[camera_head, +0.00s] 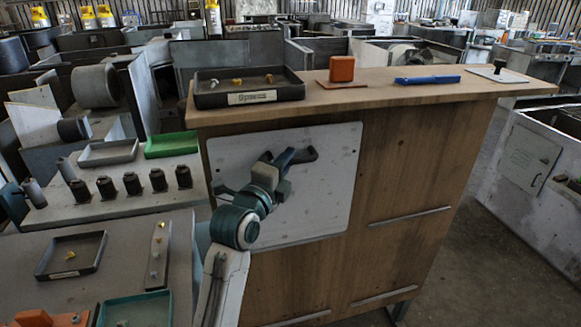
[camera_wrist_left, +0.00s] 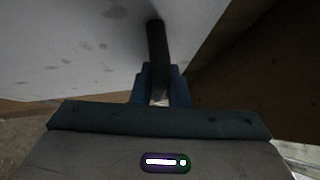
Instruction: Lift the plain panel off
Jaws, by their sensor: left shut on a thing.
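The plain panel (camera_head: 325,190) is a pale grey, spotted plate over the front of the wooden housing (camera_head: 400,190). In the left wrist view the panel (camera_wrist_left: 70,50) fills the upper left, and a dark bar-like handle (camera_wrist_left: 155,42) stands on it. My left gripper (camera_head: 283,168) is in front of the panel's middle. Its blue fingers (camera_wrist_left: 160,92) are shut on the handle. My arm hides part of the panel's lower left. I cannot tell whether the panel touches the housing. My right gripper is not in view.
On the housing's top are a dark tray (camera_head: 250,96) with small yellow parts, an orange block (camera_head: 342,69), a blue object (camera_head: 427,79) and a small plate (camera_head: 497,75). At left, a bench holds several black knobs (camera_head: 132,183) and a green tray (camera_head: 172,145). Floor shows at right.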

